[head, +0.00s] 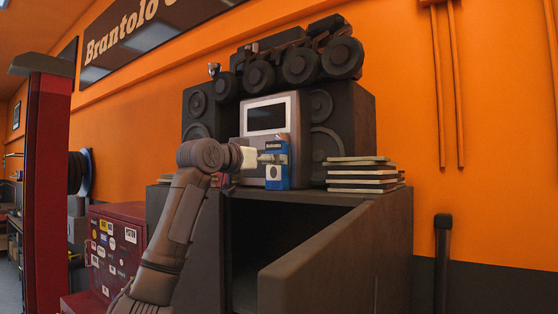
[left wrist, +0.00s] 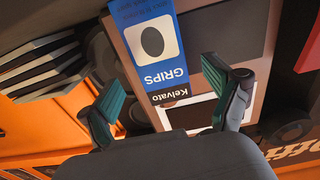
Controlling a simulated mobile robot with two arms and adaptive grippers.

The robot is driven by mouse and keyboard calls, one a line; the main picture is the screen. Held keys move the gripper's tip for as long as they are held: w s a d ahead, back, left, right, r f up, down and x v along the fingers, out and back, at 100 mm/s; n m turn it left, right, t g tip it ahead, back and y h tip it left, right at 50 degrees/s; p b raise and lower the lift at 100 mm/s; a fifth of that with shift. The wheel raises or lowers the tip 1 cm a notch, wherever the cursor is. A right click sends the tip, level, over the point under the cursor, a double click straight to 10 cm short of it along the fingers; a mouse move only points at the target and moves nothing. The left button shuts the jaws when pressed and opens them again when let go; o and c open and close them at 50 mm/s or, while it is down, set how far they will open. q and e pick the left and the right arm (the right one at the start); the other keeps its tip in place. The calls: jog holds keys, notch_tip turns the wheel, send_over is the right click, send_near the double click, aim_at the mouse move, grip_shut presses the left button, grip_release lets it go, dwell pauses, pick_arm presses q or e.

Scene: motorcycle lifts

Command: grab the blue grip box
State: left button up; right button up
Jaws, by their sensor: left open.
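The blue grip box (head: 277,168), blue and white with a dark top label, stands upright on the cabinet top in front of a silver device with a dark screen. In the left wrist view the box (left wrist: 152,40) appears upside down, with "GRIPS" on its face. My left gripper (head: 262,158) is close to the box in the head view, partly overlapping it. In the left wrist view the left gripper (left wrist: 162,73) is open, with one green-padded finger on each side of the box and gaps between. I cannot tell how deep the box sits between them. My right gripper is not in view.
The silver device (head: 268,118) stands close behind the box, between dark speakers (head: 340,125). A stack of books (head: 362,180) lies to the right. Below, the cabinet door (head: 335,255) hangs open. A red sticker-covered cabinet (head: 115,245) and a red post (head: 45,190) stand left.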

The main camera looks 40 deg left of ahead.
pick_arm(q)
jog(key=shift+w+a+r+p, duration=0.1)
jog(key=shift+w+r+p, duration=0.05)
jog(key=shift+w+p, duration=0.45)
jog(key=shift+w+a+r+p, duration=0.1)
jog(key=shift+w+r+p, duration=0.05)
jog(key=shift+w+p, duration=0.4)
jog(key=w+p, duration=0.1)
jog(key=w, duration=0.1)
jog(key=shift+w+a+f+p, duration=0.2)
jog(key=shift+w+p, duration=0.15)
jog(key=shift+p, duration=0.05)
jog(key=shift+w+f, duration=0.1)
jog(key=shift+w, duration=0.05)
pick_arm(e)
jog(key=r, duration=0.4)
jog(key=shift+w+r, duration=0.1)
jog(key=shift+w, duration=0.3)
pick_arm(q)
jog(key=shift+s, duration=0.2)
jog(key=c, duration=1.4)
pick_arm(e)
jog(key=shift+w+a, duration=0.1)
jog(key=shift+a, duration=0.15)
